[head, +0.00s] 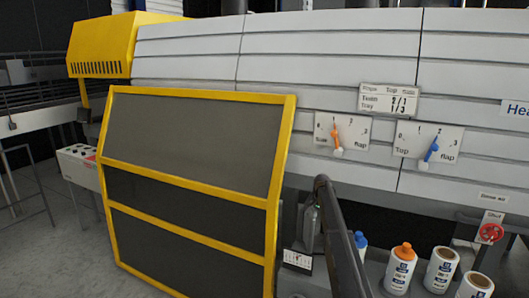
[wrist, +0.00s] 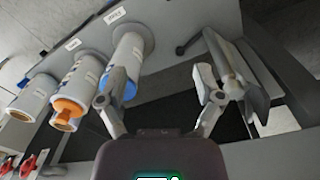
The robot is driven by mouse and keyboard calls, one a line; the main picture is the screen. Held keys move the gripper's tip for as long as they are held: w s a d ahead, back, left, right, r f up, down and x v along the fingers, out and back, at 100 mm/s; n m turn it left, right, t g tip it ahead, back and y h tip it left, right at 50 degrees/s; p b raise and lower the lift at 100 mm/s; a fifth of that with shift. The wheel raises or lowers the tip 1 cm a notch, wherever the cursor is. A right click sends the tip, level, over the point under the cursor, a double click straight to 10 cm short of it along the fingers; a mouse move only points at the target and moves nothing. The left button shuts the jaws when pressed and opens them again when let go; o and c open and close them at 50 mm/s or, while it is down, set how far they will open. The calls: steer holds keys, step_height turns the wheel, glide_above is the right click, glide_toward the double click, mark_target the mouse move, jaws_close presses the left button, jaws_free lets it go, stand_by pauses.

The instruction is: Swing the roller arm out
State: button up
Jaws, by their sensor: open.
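My gripper (wrist: 160,86) is open, with nothing between its fingers in the wrist view. A grey bracket-like part (wrist: 237,72) stands close beside its right finger; it looks like the roller arm, but I cannot be sure. I cannot tell whether finger and part touch. A thin dark lever with a round knob (wrist: 181,49) lies beyond the fingertips, near the top of that part. In the head view my gripper (head: 308,232) is mostly hidden behind my own dark arm link, low in front of the machine, and the roller arm cannot be made out.
White bottles, one with an orange cap (head: 401,268), stand right of my arm; they show at left in the wrist view (wrist: 88,75). A yellow-framed guard panel (head: 190,190) stands left. Dials with an orange pointer (head: 336,137) and a blue pointer (head: 432,150) are above.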

steer(key=s+a+f+n+b, duration=0.2)
steer(key=s+f+n+b, duration=0.1)
steer(key=s, duration=1.4)
steer(key=s+a+f+n+b, duration=0.3)
steer(key=s, duration=1.4)
steer(key=s+a+f+n+b, duration=0.3)
steer(key=s+n, duration=0.1)
steer(key=s, duration=1.3)
steer(key=shift+s, duration=0.15)
